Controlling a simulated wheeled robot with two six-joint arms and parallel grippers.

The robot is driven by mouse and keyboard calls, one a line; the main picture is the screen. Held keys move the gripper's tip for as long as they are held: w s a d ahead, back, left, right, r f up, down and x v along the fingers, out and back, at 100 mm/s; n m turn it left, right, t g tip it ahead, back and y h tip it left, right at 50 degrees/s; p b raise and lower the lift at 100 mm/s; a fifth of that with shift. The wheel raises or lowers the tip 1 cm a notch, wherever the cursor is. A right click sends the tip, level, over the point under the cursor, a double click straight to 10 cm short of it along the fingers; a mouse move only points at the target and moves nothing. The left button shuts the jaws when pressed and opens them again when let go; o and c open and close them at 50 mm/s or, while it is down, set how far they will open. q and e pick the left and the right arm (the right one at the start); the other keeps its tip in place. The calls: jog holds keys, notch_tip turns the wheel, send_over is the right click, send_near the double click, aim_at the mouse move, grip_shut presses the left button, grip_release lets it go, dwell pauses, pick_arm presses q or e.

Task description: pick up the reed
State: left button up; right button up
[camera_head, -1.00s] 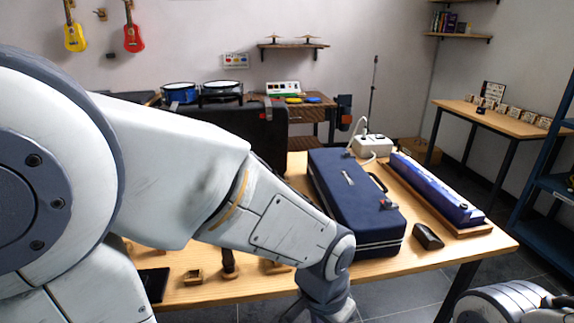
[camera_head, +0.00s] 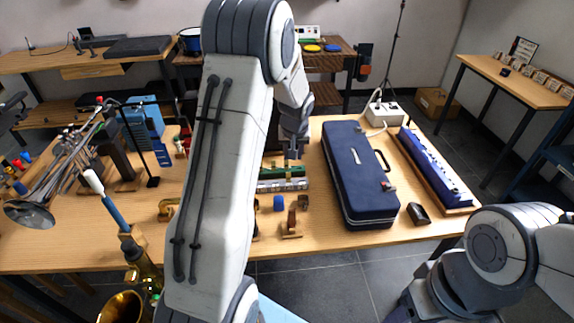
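I cannot make out the reed for certain. A small brown upright piece (camera_head: 291,219) on a wooden base stands near the table's front edge, left of the navy case; it is too small to identify. My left arm reaches across the middle of the view and hides part of the table. My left gripper (camera_head: 294,152) points down above the table's back part, near a green and silver item (camera_head: 283,179). Its fingers are too small to tell open from shut, and nothing is clearly held. My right arm is at the lower right; its gripper is out of view.
A long navy case (camera_head: 356,170) and a blue keyboard-like instrument (camera_head: 435,165) lie on the wooden table's right. A small blue item (camera_head: 278,202) stands near the small wooden pieces. A silver brass instrument (camera_head: 60,180) and a golden horn (camera_head: 124,305) are at left.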

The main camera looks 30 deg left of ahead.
pick_arm(q)
jog(key=w+a+f+n, duration=0.1)
jog(key=w+a, duration=0.1)
jog(key=a, duration=0.2)
send_near(286, 167)
jog(key=w+f, duration=0.1)
jog(key=f, duration=0.1)
jog(key=shift+w+a+r+p+x, duration=0.15)
jog(key=shift+p+x, duration=0.2)
jog(key=shift+x, duration=0.6)
jog(key=shift+w+a+p+x, duration=0.15)
jog(key=shift+p+x, duration=0.25)
jog(key=shift+x, duration=0.55)
jog(key=shift+w+a+r+p+x, duration=0.15)
jog(key=shift+p+x, duration=0.2)
jog(key=shift+x, duration=0.6)
jog(key=shift+s+f, duration=0.1)
jog(key=shift+s, duration=0.05)
grip_shut()
